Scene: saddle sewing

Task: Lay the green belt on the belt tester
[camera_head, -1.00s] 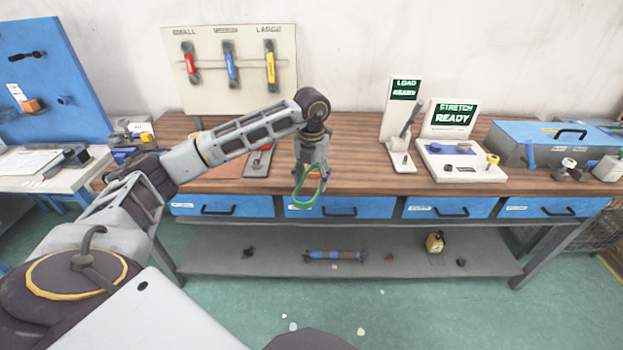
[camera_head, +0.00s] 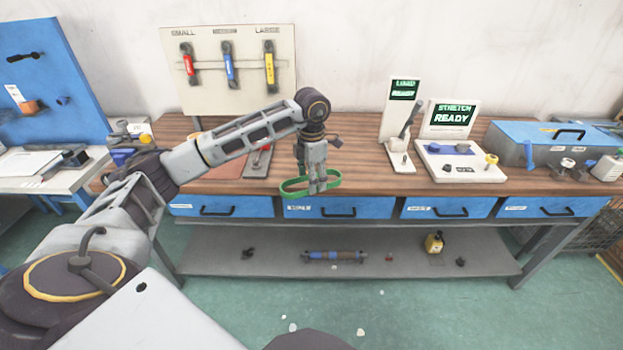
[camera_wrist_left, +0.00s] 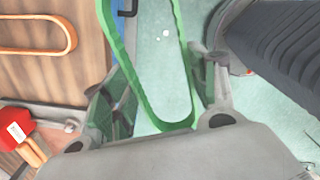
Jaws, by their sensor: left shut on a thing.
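The green belt (camera_head: 294,188) is a closed loop held by my left gripper (camera_head: 318,187) in front of the workbench's front edge. The gripper is shut on it, fingers pointing down. In the left wrist view the green belt (camera_wrist_left: 135,75) stretches as a long loop between the fingers. The belt tester (camera_head: 461,164), a white unit with blue and yellow parts and a screen reading "STRETCH READY", stands on the bench to the right, apart from the belt. My right gripper is not in view.
A white stand (camera_head: 399,153) with a lever and small screen is between my left gripper and the tester. A blue toolbox (camera_head: 545,143) is right of the tester. An orange loop (camera_wrist_left: 40,51) and a red-handled tool (camera_wrist_left: 18,128) lie on the bench. Bare wood (camera_head: 365,178) is left of the stand.

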